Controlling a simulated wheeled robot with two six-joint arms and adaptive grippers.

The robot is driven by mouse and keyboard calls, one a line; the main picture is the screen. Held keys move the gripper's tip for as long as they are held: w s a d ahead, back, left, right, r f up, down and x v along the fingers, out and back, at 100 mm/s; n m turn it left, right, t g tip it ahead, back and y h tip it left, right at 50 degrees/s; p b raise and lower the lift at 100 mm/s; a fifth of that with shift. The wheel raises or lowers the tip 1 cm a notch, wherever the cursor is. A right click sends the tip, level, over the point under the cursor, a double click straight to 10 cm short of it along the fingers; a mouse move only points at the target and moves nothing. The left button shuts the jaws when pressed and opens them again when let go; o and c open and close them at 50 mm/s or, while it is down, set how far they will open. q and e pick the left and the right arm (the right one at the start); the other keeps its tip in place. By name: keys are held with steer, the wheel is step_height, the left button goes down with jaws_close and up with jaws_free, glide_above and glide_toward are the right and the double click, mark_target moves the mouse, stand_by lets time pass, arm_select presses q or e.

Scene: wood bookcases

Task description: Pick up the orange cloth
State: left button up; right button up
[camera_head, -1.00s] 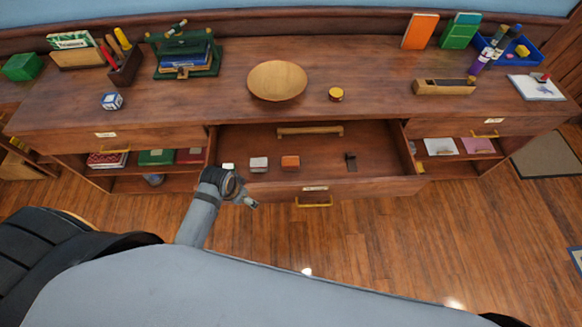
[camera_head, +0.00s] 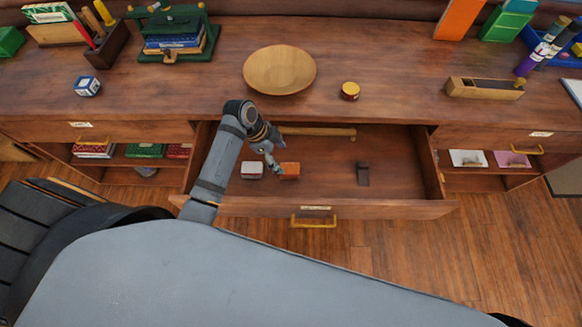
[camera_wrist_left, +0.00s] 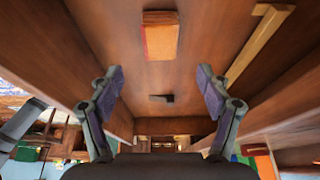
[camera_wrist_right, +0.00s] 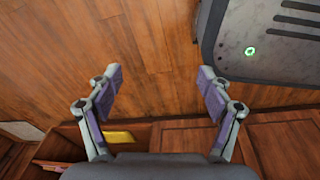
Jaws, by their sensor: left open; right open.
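The orange cloth (camera_head: 289,170) appears as a small orange block-like item on the floor of the open drawer. My left gripper (camera_head: 272,160) is over the drawer, just left of the orange item. Its fingers are open and empty, and I cannot tell in the head view whether they touch it. My right gripper (camera_wrist_right: 160,88) is open and empty above the wooden floor; it is out of the head view.
The open drawer (camera_head: 335,208) also holds a white-and-red box (camera_head: 252,170), a dark item (camera_head: 363,174) and a wooden bar (camera_head: 318,131) along its back. A wooden bowl (camera_head: 279,70) and a yellow tin (camera_head: 350,91) stand on the top above. The drawer's right part is mostly clear.

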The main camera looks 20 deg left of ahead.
mark_target(291, 169)
arm_select(q)
steer(key=x, duration=0.4)
steer(key=shift+d+f, duration=0.1)
steer(key=shift+f, duration=0.05)
steer(key=shift+w+d+f, duration=0.1)
steer(key=shift+w+f, duration=0.05)
steer(key=shift+f, duration=0.05)
steer(key=shift+d+f, duration=0.15)
steer(key=shift+f, duration=0.25)
steer(key=x, duration=0.4)
steer(key=shift+w+f, duration=0.1)
steer(key=shift+c, duration=1.2)
steer(key=c, duration=1)
arm_select(e)
steer(key=shift+s+f, duration=0.25)
steer(key=shift+s, duration=0.65)
